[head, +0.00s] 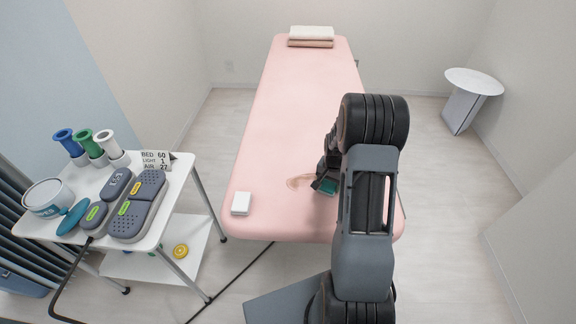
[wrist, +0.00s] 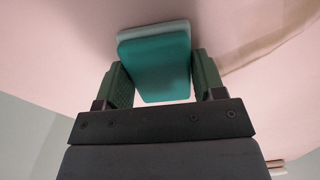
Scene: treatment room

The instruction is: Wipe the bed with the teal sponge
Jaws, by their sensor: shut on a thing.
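The pink bed (head: 285,110) runs from the middle of the head view to the back wall. A tan smear (head: 297,182) marks its near part, and it also shows in the wrist view (wrist: 255,52). My gripper (head: 327,184) is low over the near part of the bed, just right of the smear. In the wrist view my gripper (wrist: 160,82) is shut on the teal sponge (wrist: 155,65), one finger on each side. The sponge appears at or very near the bed surface; contact is hard to tell. My arm hides part of the bed's right side.
A white block (head: 241,203) lies on the bed's near left corner. Folded towels (head: 311,34) lie at the far end. A white cart (head: 150,238) with bottles, a tub and handsets stands at left. A small round table (head: 474,82) stands at right.

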